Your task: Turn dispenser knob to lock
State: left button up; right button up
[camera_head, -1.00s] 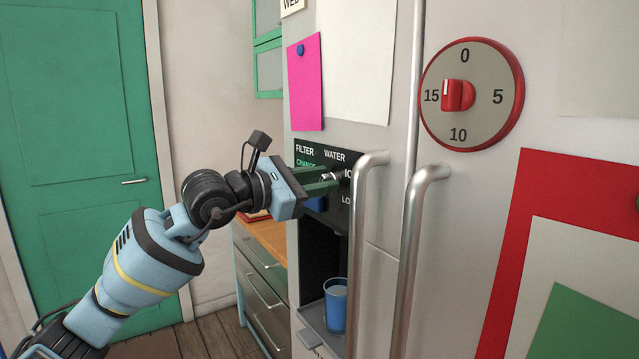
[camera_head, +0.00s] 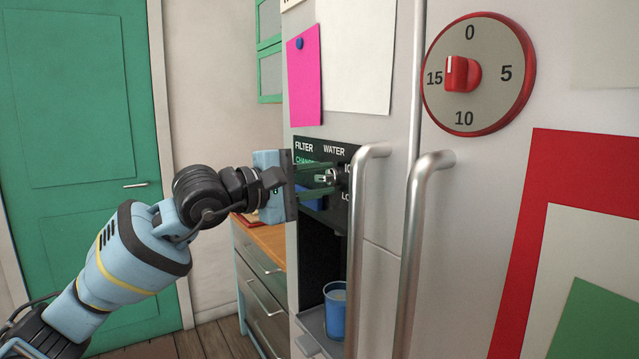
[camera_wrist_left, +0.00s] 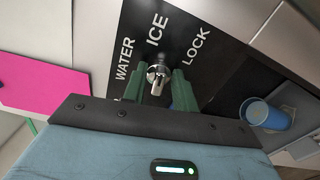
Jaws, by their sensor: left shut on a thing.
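The dispenser panel (camera_head: 308,149) is black with white words, among them FILTER and WATER, on the fridge front. Its metal knob (camera_head: 333,176) sits at the panel's right side. In the left wrist view the knob (camera_wrist_left: 157,74) lies between the green fingers, with WATER, ICE and LOCK printed around it; its pointer appears to be nearer ICE than LOCK, but I cannot tell exactly. My left gripper (camera_head: 328,177) reaches in from the left and is shut on the knob. My right gripper is not in view.
A blue cup (camera_head: 335,308) stands on the dispenser tray below the panel. Two vertical door handles (camera_head: 412,250) stick out just right of the panel. A red-rimmed timer dial (camera_head: 500,106) and a pink note (camera_head: 304,82) are on the fridge. Wooden-topped drawers (camera_head: 262,286) stand at left.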

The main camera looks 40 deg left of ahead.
pick_arm(q)
jog(key=m, duration=0.3)
jog(key=shift+f+m, duration=0.15)
jog(key=shift+m, duration=0.25)
jog(key=shift+f+m+b, duration=0.15)
jog(key=shift+m+b, duration=0.3)
jog(key=shift+m, duration=1.45)
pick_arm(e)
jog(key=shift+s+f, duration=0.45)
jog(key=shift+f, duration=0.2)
pick_arm(q)
jog(key=shift+m, duration=0.3)
jog(key=o, duration=0.6)
jog(key=shift+o, duration=0.2)
jog(key=shift+s+a, duration=0.1)
jog(key=shift+a, duration=0.05)
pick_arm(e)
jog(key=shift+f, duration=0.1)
